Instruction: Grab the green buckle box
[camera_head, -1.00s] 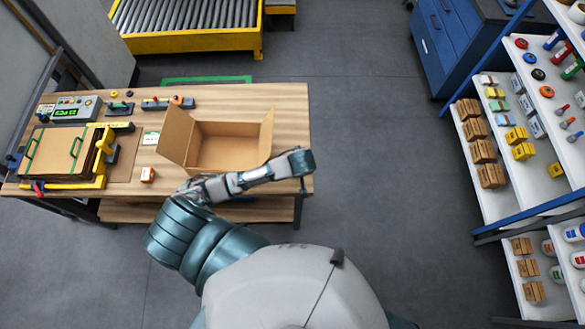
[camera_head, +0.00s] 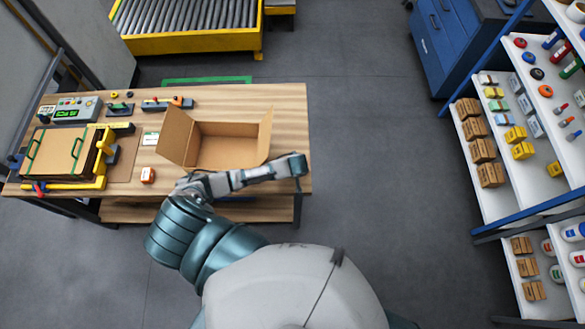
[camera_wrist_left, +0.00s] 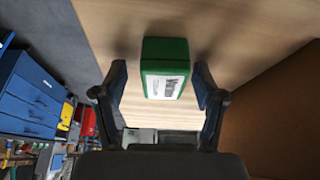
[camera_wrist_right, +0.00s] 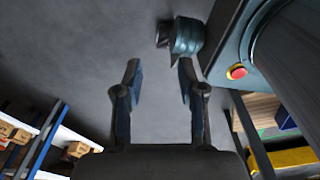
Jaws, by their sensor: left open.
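The green buckle box (camera_wrist_left: 166,68) shows in the left wrist view, green with a white label, on the wooden table top. My left gripper (camera_wrist_left: 159,82) is open, with one finger on each side of the box and gaps between the fingers and the box. In the head view my left arm reaches over the table's right end. The green box and the left fingertips cannot be made out there. My right gripper (camera_wrist_right: 160,72) is open and empty above the grey floor, away from the table.
An open cardboard box (camera_head: 232,145) stands on the table (camera_head: 290,122), close by my left forearm. Stacked boards (camera_head: 55,150) and a control panel (camera_head: 75,110) are at the table's left. A shelf rack (camera_head: 500,190) with small goods stands at the right, with open floor between.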

